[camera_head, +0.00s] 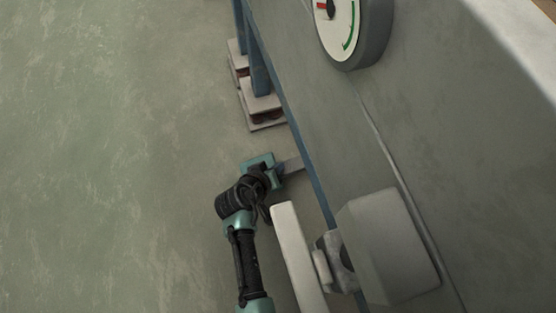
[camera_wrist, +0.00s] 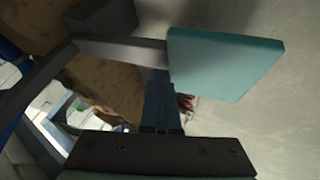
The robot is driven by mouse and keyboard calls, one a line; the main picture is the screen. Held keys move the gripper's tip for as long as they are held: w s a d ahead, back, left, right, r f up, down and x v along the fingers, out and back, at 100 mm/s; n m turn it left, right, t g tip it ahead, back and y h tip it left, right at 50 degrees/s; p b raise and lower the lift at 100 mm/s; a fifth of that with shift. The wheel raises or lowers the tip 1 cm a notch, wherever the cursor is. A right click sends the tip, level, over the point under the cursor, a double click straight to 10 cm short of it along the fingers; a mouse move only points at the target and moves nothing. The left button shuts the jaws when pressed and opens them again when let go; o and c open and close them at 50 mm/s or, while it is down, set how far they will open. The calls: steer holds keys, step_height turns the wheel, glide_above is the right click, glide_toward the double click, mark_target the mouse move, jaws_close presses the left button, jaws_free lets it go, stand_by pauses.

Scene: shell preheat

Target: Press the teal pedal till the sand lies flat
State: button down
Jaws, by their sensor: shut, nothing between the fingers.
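The teal pedal (camera_head: 262,160) stands low beside the grey cabinet, on a short grey bar. In the wrist view the pedal plate (camera_wrist: 225,65) is large, at upper right, with its bar running left. My gripper (camera_head: 264,178) is down at the pedal in the head view and covers part of it. In the wrist view my gripper (camera_wrist: 158,80) is shut and empty, its tips close to the plate's left edge. I cannot tell whether they touch. Brown speckled material (camera_wrist: 108,82) shows behind the bar; I cannot tell whether it is the sand.
A round gauge (camera_head: 340,25) with red and green marks is on the cabinet (camera_head: 345,135). Blue legs on block-like feet (camera_head: 262,103) stand beyond the pedal. A grey box-like fitting (camera_head: 388,245) and a pale panel (camera_head: 297,255) are right of my arm. The floor at left is clear.

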steer(key=shift+s+a+f, duration=0.2)
steer(key=shift+a+f, duration=0.1)
steer(key=shift+f, duration=0.2)
steer(key=shift+r, duration=0.1)
step_height(320, 180, up, 6)
steer(key=p, duration=0.5)
steer(key=shift+f, duration=0.25)
steer(key=shift+w+d+r, duration=0.1)
steer(key=shift+d+r, duration=0.05)
steer(key=shift+r, duration=0.05)
steer(key=shift+r+p, duration=0.2)
steer(key=shift+p, duration=0.15)
steer(key=r+p, duration=0.4)
steer(key=shift+w+d+r+p, duration=0.1)
steer(key=shift+d+r+p, duration=0.15)
steer(key=shift+r+p, duration=0.15)
stand_by(0.5)
